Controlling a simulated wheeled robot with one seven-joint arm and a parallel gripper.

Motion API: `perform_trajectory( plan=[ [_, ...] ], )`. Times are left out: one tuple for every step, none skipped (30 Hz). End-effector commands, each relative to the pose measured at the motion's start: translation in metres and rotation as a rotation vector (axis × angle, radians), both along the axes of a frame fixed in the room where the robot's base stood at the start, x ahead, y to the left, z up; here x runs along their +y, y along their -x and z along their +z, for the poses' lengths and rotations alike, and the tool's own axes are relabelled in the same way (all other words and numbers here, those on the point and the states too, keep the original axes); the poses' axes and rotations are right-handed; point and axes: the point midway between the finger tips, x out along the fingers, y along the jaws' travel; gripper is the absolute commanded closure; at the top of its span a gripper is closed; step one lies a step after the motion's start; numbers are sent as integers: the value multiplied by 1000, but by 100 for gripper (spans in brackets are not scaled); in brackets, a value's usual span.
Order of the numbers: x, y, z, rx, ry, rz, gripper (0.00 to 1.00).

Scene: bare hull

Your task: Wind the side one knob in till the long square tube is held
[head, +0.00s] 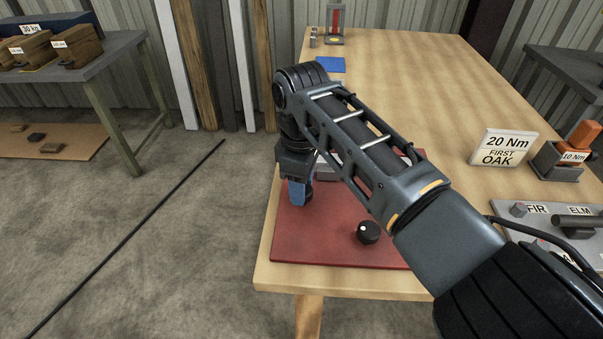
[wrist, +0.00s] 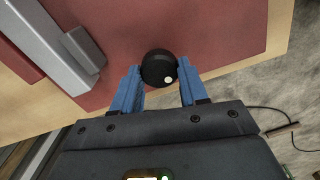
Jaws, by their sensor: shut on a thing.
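My gripper (wrist: 159,80) is shut on a round black knob (wrist: 157,62) with a pale dot, its two blue fingers on either side. In the head view my gripper (head: 299,192) points down over the left part of the red board, and my arm hides much of the work. A second black knob (head: 368,232) with a white mark stands at the front of the board. A long grey square-edged bar (wrist: 52,42), seemingly the square tube, lies at upper left in the wrist view.
The red board (head: 315,250) lies near the front left corner of the wooden bench (head: 420,70). A "20 Nm FIRST OAK" sign (head: 503,148), an orange-topped "10 Nm" block (head: 562,158) and a grey labelled panel (head: 540,220) are on the right.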

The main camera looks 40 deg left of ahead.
Motion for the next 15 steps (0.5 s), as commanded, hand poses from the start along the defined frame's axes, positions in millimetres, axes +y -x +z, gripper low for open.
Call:
perform_trajectory(
  plan=[
    [-1,1,3,4,3,-46,87],
    [-1,1,3,4,4,-75,87],
    [-1,1,3,4,4,-112,87],
    [0,1,3,3,3,-140,87],
    [0,1,3,4,4,-169,87],
    [-1,0,3,3,4,-208,87],
    [-1,1,2,4,5,-236,87],
    [-1,0,2,4,4,-264,87],
    [0,0,3,3,3,-301,87],
    [0,0,3,3,3,-330,87],
    [0,0,3,2,4,-359,87],
    [-1,0,2,3,3,-398,87],
    [-1,0,2,2,4,-425,87],
    [0,0,2,3,3,-454,87],
    [0,0,2,2,3,-491,87]
  ],
)
